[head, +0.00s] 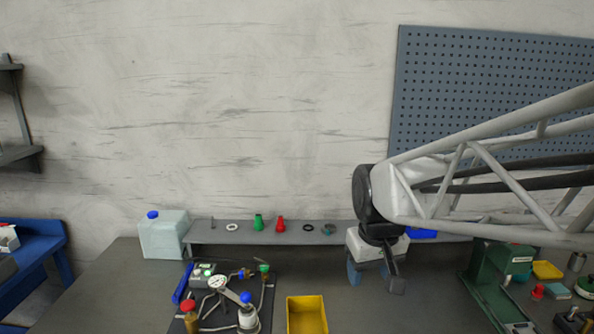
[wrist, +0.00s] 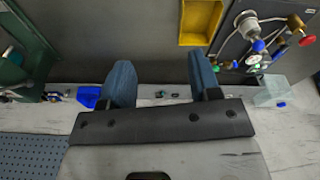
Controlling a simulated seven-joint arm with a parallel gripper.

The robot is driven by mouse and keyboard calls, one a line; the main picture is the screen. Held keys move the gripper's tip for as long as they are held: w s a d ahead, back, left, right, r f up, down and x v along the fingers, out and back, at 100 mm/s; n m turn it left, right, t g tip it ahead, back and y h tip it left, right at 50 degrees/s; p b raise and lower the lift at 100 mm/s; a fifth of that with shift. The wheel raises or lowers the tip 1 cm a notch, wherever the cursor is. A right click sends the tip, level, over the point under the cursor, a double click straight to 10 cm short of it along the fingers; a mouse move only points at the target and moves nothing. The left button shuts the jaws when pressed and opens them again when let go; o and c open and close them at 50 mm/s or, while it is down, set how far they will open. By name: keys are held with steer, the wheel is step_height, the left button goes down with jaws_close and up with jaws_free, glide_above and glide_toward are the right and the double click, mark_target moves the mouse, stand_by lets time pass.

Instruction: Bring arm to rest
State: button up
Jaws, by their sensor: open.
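My gripper (head: 374,279) hangs from the arm at the right of the head view, over the back part of the dark workbench (head: 115,290). Its two blue fingers are spread apart with nothing between them. The wrist view also shows my gripper (wrist: 162,82) open and empty, with bench and shelf surface visible past the fingers. The arm's lattice link crosses the right side of the head view and hides part of the bench back and the pegboard (head: 480,85).
A yellow tray (head: 307,314) stands left of my gripper. A gauge-and-valve assembly (head: 220,290) lies farther left, near a white jug (head: 163,235). A grey shelf (head: 260,236) holds small parts. A green press (head: 490,285) stands at the right. Bench between tray and press looks clear.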

steer(key=s+d+f+m, duration=0.1)
steer(key=s+d, duration=0.1)
steer(key=s, duration=0.5)
steer(key=s+d+f+m, duration=0.1)
steer(key=s+d, duration=0.1)
steer(key=s, duration=0.6)
steer(key=shift+s+d+f+m+t, duration=0.2)
steer(key=shift+d+f+m+t, duration=0.1)
steer(key=shift+d+m+t, duration=0.1)
steer(key=shift+c, duration=0.2)
stand_by(0.9)
